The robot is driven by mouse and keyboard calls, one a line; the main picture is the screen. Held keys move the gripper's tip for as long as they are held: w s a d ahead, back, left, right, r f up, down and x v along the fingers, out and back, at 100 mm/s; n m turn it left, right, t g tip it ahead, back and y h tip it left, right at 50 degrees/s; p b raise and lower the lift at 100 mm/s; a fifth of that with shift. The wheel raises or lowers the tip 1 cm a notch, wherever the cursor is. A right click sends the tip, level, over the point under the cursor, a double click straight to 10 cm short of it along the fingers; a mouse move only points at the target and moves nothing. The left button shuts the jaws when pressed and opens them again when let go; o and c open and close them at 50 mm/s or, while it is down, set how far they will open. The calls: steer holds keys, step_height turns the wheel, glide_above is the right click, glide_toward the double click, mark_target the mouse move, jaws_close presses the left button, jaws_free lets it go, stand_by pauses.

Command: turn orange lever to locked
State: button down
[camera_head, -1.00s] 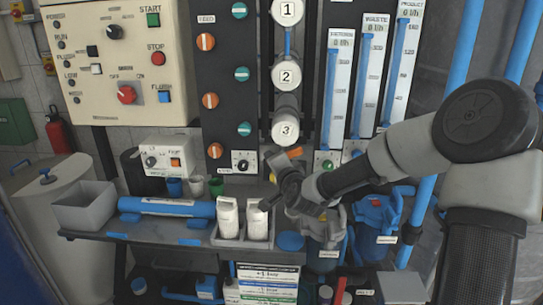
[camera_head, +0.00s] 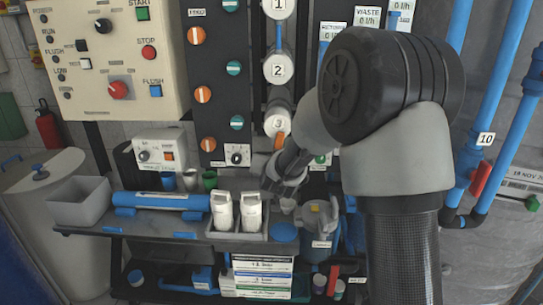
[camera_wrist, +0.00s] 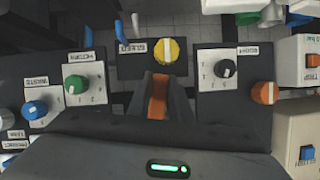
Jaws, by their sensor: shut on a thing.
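The orange lever (camera_wrist: 158,98) is in the middle of the wrist view, between the two dark fingers of my gripper (camera_wrist: 161,92). My gripper is shut on it, and the fingers hide its sides. In the head view the orange lever (camera_head: 280,139) shows as a small orange piece below the cylinder marked 3, partly hidden by my gripper (camera_head: 277,152). I cannot see a locked mark or read the lever's exact angle.
The wrist view shows a yellow knob (camera_wrist: 167,51) just beyond the lever, a green knob (camera_wrist: 75,84) and blue knob (camera_wrist: 35,108) to the left, and a black knob (camera_wrist: 226,68) and orange knob (camera_wrist: 264,92) to the right. Two white bottles (camera_head: 236,211) stand below my gripper.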

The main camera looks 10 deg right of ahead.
steer(key=shift+d+n+h+p, duration=0.35)
steer(key=shift+n+h+p, duration=0.25)
steer(key=shift+n+p, duration=0.3)
steer(key=c, duration=1.9)
jaws_free()
steer(key=shift+o, duration=0.2)
steer(key=shift+s, duration=0.15)
steer(key=p+v, duration=0.3)
steer(key=v, duration=1.4)
steer(key=shift+r, duration=0.25)
